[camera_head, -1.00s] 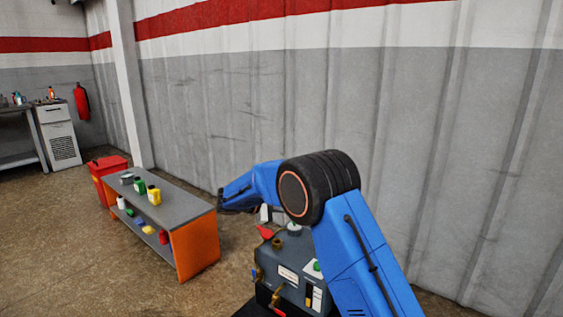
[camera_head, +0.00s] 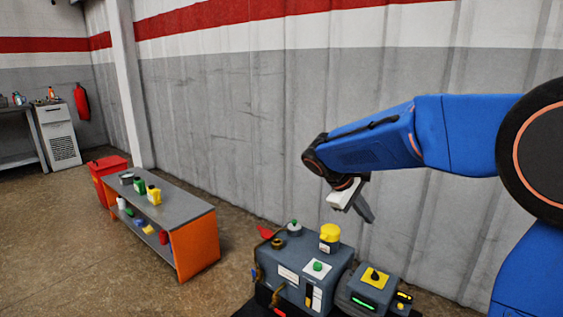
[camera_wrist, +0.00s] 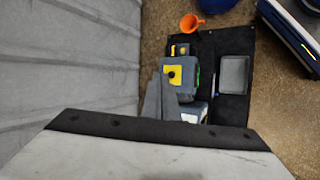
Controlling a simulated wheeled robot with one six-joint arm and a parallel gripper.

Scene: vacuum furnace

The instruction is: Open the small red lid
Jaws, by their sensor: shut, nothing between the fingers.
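A small red part (camera_head: 265,232), which looks like the red lid, is on the back left of the grey vacuum furnace unit (camera_head: 290,260) in the head view. It is too small there to tell whether it is shut or raised. My gripper (camera_head: 362,212) is shut and empty. It points down, above and to the right of the unit, well apart from the red part. A yellow cap (camera_head: 330,232) on the unit is below and left of my gripper. I cannot make out the red part in the wrist view.
A box with a yellow-backed black knob (camera_head: 374,276) stands right of the unit; the knob also shows in the wrist view (camera_wrist: 171,74). An orange funnel (camera_wrist: 190,22) and a grey tray (camera_wrist: 233,75) show there too. An orange bench (camera_head: 195,243) stands left, with floor between. The wall is close behind.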

